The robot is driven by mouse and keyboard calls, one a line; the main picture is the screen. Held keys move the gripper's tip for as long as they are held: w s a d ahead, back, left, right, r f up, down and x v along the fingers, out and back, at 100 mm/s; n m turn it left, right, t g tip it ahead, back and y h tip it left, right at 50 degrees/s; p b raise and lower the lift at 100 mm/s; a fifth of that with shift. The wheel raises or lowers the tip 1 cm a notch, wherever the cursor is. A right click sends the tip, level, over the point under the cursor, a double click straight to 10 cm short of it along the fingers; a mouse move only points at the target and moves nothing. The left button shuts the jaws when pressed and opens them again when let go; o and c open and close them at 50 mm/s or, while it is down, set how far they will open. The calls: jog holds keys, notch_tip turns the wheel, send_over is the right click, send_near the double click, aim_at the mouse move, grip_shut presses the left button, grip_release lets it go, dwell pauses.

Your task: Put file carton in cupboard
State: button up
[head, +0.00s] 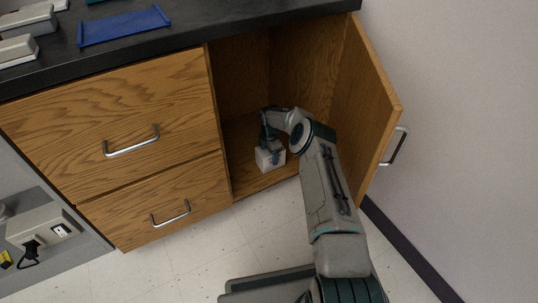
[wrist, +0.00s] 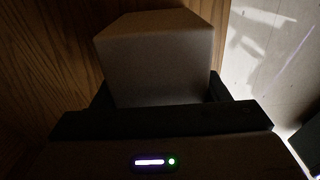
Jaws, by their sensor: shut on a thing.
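The file carton (head: 268,160) is a small white box inside the open cupboard, at or just above its floor near the front edge; I cannot tell whether it touches. My gripper (head: 272,155) reaches in from above and is shut on the carton. In the wrist view the carton (wrist: 155,55) shows dark between the two fingers (wrist: 160,92). The cupboard (head: 240,130) is wooden, and its door (head: 368,100) stands open to the right of my arm. The carton's far side is hidden.
Two closed drawers with metal handles (head: 131,146) are left of the cupboard. A dark countertop (head: 180,35) above holds a blue tray (head: 124,26) and grey devices (head: 18,50). A pale wall is at the right. The tiled floor (head: 190,255) in front is clear.

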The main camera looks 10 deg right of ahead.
jog(key=shift+f, duration=0.1)
jog(key=o, duration=1.2)
